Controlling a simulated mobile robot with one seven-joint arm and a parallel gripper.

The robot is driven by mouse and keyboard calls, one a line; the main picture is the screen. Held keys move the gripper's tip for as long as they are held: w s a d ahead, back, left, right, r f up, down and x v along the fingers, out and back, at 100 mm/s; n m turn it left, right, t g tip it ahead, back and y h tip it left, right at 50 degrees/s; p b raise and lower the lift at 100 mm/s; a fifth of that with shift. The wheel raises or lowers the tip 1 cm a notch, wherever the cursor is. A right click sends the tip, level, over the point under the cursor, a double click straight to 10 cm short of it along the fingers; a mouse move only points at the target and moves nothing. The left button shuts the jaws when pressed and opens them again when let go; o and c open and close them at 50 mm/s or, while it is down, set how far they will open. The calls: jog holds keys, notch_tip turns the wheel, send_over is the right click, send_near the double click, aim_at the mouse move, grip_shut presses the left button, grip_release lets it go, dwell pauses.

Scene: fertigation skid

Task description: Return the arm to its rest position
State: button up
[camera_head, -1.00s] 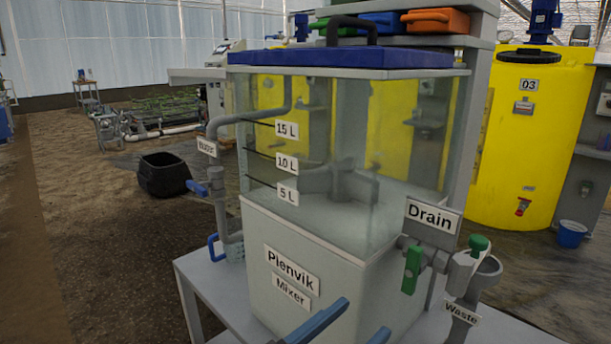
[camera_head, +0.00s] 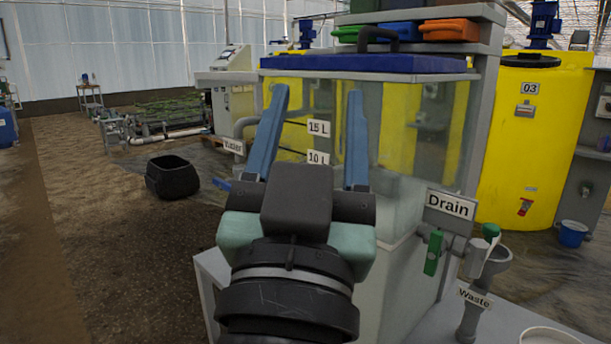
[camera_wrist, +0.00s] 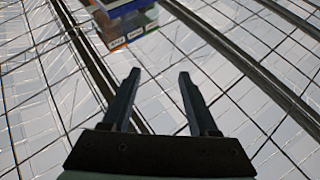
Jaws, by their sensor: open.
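My gripper (camera_head: 314,98) is raised in front of the mixer tank, its two blue fingers pointing up and spread apart with nothing between them. In the wrist view the gripper (camera_wrist: 158,76) is also open and empty, against the greenhouse roof. The clear mixer tank (camera_head: 408,200) stands behind my gripper under a blue lid (camera_head: 365,64) with a dark handle. My gripper hides much of the tank's front, including its lower label. The 15 L and 10 L labels show between the fingers.
A drain valve with a green handle (camera_head: 433,252) and a waste funnel (camera_head: 490,262) are right of the tank. Coloured boxes (camera_head: 449,30) sit on the shelf above. A yellow tank (camera_head: 535,150) stands at the right. A black tub (camera_head: 171,176) stands on the open floor left.

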jog(key=s+r+n+t+y+p, duration=0.1)
jog(key=s+r+n+t+y, duration=0.2)
jog(key=s+r, duration=0.45)
notch_tip(320, 180, up, 32)
jog(key=w+p, duration=0.1)
jog(key=p, duration=3.1)
jog(key=shift+w+a+m, duration=0.3)
jog(key=shift+w+a, duration=0.1)
jog(key=shift+a, duration=0.05)
